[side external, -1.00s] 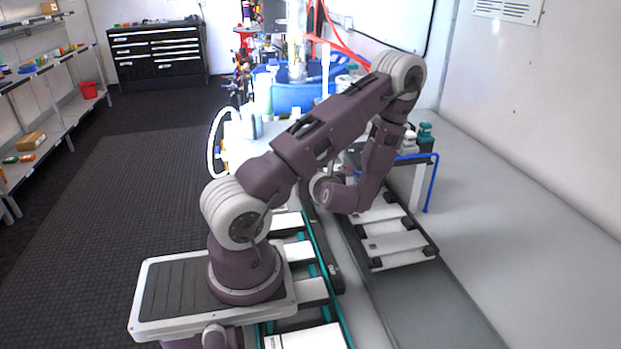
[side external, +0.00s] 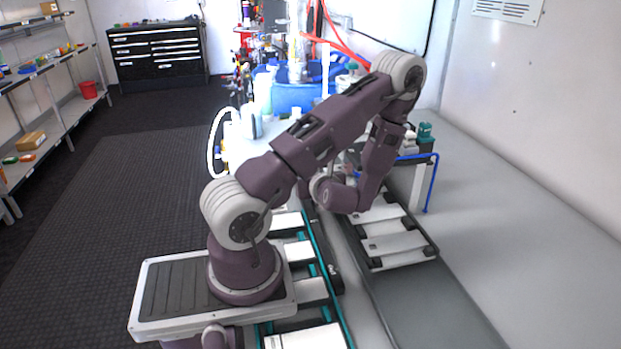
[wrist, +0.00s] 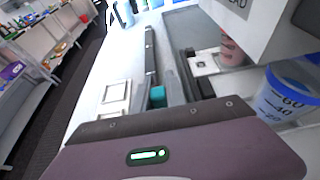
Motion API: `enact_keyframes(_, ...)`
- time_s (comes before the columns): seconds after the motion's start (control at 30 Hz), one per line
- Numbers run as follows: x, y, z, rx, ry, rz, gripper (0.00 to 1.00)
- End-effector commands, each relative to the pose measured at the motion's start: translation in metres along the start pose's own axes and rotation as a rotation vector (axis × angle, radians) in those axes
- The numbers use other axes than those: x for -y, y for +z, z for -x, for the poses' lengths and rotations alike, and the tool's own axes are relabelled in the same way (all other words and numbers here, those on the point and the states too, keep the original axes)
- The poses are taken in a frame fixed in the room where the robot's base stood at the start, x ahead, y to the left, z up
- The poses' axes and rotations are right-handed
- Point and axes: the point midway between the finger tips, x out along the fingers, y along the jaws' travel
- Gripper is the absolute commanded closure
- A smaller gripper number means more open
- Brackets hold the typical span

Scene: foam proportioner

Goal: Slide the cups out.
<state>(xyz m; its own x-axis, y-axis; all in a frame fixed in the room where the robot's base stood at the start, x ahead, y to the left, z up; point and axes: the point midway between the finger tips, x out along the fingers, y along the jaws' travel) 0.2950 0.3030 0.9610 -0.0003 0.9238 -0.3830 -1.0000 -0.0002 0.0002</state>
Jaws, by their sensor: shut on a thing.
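My gripper (wrist: 182,90) shows in the wrist view as a purple body with a green light and narrow grey and dark parts beyond it. It is shut on what looks like the near end of a white slide plate (wrist: 207,66); the exact contact is hard to make out. A pinkish cup (wrist: 232,50) stands at the right of this plate, partly hidden under a white housing marked with letters. In the side view my arm hides the fingers, the plate and the cup.
A blue-and-white measuring container (wrist: 288,95) stands close at the right in the wrist view. The white housing (wrist: 265,25) overhangs the cup. Pale rail stages (side external: 395,243) lie right of my arm in the side view. A blue tub (side external: 292,97) stands behind. The grey bench (side external: 520,240) is clear at right.

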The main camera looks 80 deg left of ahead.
Motion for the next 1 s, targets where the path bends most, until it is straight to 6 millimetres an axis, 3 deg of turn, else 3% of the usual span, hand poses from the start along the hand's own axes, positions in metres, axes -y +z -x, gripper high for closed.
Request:
enact_keyframes(0.67, 0.001, -0.001, 0.003, 0.001, -0.002, 0.0, 1.0)
enact_keyframes(0.87, 0.001, -0.01, 0.025, 0.001, -0.006, -0.003, 1.0)
enact_keyframes(1.0, 0.002, -0.023, 0.055, 0.001, -0.008, -0.004, 1.0)
